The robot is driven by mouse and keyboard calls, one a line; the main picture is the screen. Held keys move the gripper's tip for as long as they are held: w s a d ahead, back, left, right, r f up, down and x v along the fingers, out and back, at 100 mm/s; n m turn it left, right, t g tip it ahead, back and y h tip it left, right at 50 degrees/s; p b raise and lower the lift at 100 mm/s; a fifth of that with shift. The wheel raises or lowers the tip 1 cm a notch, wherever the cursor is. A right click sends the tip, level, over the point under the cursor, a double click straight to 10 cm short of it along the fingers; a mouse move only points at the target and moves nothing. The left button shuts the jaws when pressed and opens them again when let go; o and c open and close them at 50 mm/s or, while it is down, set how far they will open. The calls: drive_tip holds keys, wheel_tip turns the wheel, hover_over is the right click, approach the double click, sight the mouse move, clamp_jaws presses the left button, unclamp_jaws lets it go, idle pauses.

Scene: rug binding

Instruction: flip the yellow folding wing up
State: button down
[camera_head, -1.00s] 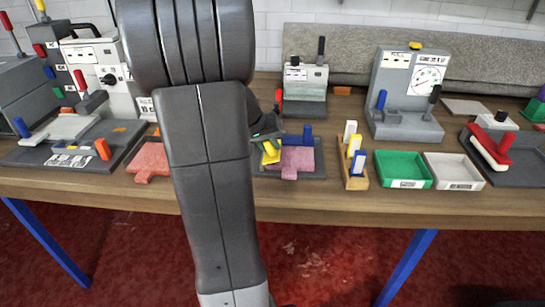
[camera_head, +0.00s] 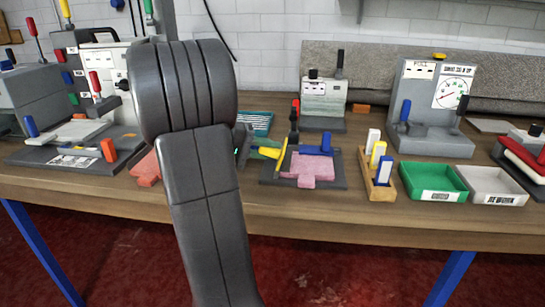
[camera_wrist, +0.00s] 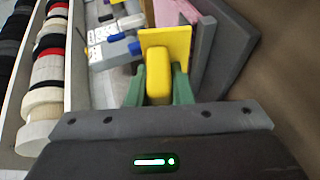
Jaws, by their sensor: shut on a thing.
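The yellow folding wing (camera_head: 282,155) stands steeply raised at the left side of a pink piece (camera_head: 312,168) on a dark grey base plate (camera_head: 335,178). Its yellow grip block (camera_head: 268,152) sticks out to the left. In the wrist view, my gripper (camera_wrist: 159,90) has its green fingers on both sides of the yellow grip block (camera_wrist: 158,78), shut on it. The wing's flat plate (camera_wrist: 178,42) shows behind the block. In the head view, my arm hides most of the gripper. A blue part (camera_head: 313,150) sits behind the pink piece on the same fixture.
Right of the fixture stand a wooden holder (camera_head: 378,190) with coloured blocks, a green tray (camera_head: 432,183) and a white tray (camera_head: 492,185). Grey machines (camera_head: 323,103) with levers stand behind. Bare tabletop (camera_head: 340,215) runs along the front edge.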

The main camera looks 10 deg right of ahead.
drive_tip(key=shift+w+a+f+n+h+b, duration=0.1)
drive_tip(key=shift+a+f+n+h+b, duration=0.15)
drive_tip(key=shift+h, duration=0.2)
drive_tip(key=shift+a+f+n+h+b, duration=0.15)
drive_tip(key=shift+h+b, duration=0.15)
drive_tip(key=shift+h, duration=0.15)
drive_tip(key=shift+r, duration=0.1)
drive_tip(key=c, duration=1.3)
unclamp_jaws()
drive_tip(key=a, duration=0.4)
drive_tip(key=s+a+r, duration=0.1)
drive_tip(key=a, duration=0.4)
drive_tip(key=a+p, duration=0.1)
drive_tip(key=a, duration=0.3)
drive_tip(key=shift+s+a+r, duration=0.25)
drive_tip(key=shift+s+a, duration=0.05)
drive_tip(key=shift+d, duration=0.1)
drive_tip(key=d, duration=0.4)
drive_tip(key=w+d+f, duration=0.1)
drive_tip(key=d, duration=0.4)
drive_tip(key=d+b, duration=0.1)
drive_tip(key=d, duration=0.3)
drive_tip(key=shift+w+d+f, duration=0.2)
drive_tip(key=shift+w+d, duration=0.1)
